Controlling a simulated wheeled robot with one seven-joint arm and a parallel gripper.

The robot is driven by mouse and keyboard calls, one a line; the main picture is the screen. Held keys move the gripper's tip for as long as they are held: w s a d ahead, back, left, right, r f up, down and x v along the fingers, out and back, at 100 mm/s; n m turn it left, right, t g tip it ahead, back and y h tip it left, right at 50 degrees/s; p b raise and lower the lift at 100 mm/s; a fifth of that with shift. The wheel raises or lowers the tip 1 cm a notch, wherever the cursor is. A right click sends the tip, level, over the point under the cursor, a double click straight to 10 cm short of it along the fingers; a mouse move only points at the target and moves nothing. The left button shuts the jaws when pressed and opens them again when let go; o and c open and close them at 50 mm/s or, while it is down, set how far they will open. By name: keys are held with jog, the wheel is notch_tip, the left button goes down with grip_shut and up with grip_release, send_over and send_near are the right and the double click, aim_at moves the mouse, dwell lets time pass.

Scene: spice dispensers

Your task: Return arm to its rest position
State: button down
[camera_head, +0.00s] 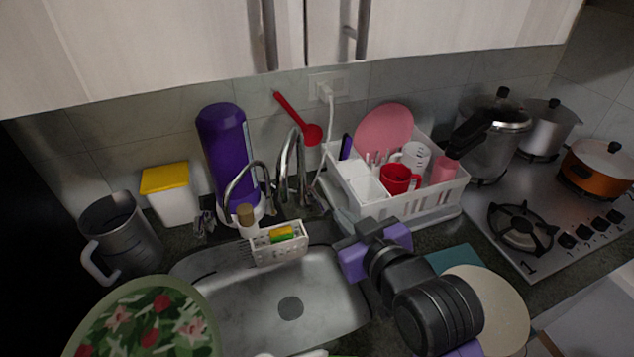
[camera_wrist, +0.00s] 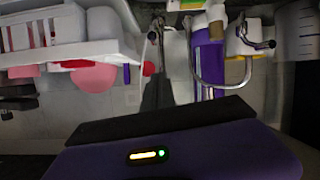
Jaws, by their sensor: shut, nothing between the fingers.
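My gripper (camera_head: 346,222) is over the right side of the sink, in front of the white dish rack. My purple and black wrist and arm extend from it toward the lower right. In the wrist view my gripper (camera_wrist: 157,85) shows as a dark, narrow shape above a purple housing with small lights. Its fingers are together and hold nothing.
The dish rack (camera_head: 420,214) holds cups and a pink plate (camera_head: 384,128). The sink (camera_head: 275,315) has a faucet (camera_head: 290,170) and a sponge caddy (camera_head: 263,253). A purple dispenser (camera_head: 222,145) stands behind. A stove (camera_head: 560,225) with pots is right. Cabinets (camera_head: 150,45) hang above.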

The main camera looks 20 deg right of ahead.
notch_tip(320, 180, up, 5)
jog(key=s+m+t, duration=0.1)
jog(key=s+t, duration=0.2)
jog(key=t, duration=0.1)
jog(key=s+f+g, duration=0.1)
jog(key=s+f, duration=0.3)
jog(key=s, duration=0.6)
jog(key=s+f+g, duration=0.1)
jog(key=s+f, duration=0.3)
jog(key=s, duration=0.7)
jog(key=s+f+m+g, duration=0.1)
jog(key=s+f, duration=0.3)
jog(key=s, duration=0.6)
jog(key=shift+s+d+f, duration=0.2)
jog(key=shift+s+d, duration=0.05)
jog(key=shift+d, duration=0.2)
